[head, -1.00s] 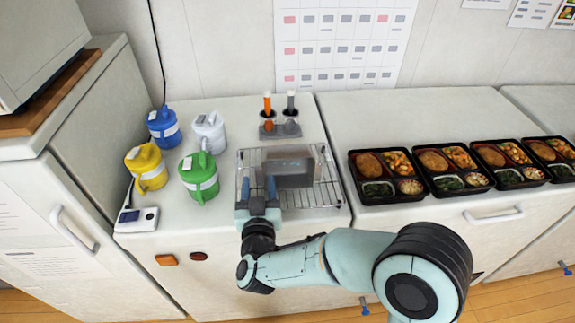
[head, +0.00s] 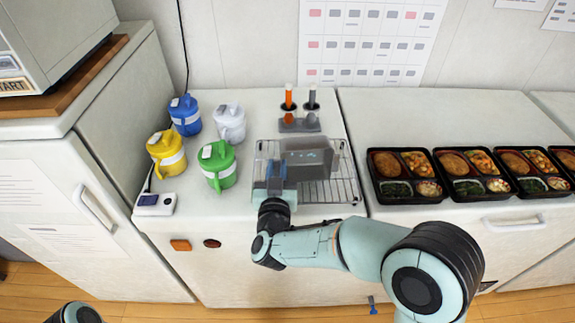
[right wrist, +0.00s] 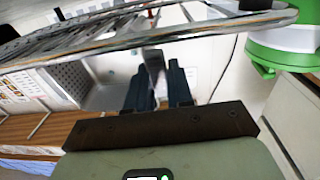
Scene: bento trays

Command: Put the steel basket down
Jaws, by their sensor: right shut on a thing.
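The steel basket (head: 308,158) is a grey box over the wire rack (head: 345,190) on the white counter. My right gripper (head: 277,172) is at its left end, shut on it. In the right wrist view the dark fingers (right wrist: 160,88) close on a thin grey metal piece, with a perforated grey wall (right wrist: 70,80) of the basket beside them. The wire rack (right wrist: 130,35) crosses the top of that view. I cannot tell whether the basket touches the rack. My left gripper is not in view.
Blue (head: 186,116), white (head: 230,124), yellow (head: 166,154) and green (head: 217,166) jugs stand left of the rack. A holder (head: 299,124) with orange and grey handles is behind it. Several bento trays (head: 405,198) line the right counter. A small white device (head: 155,205) lies at front left.

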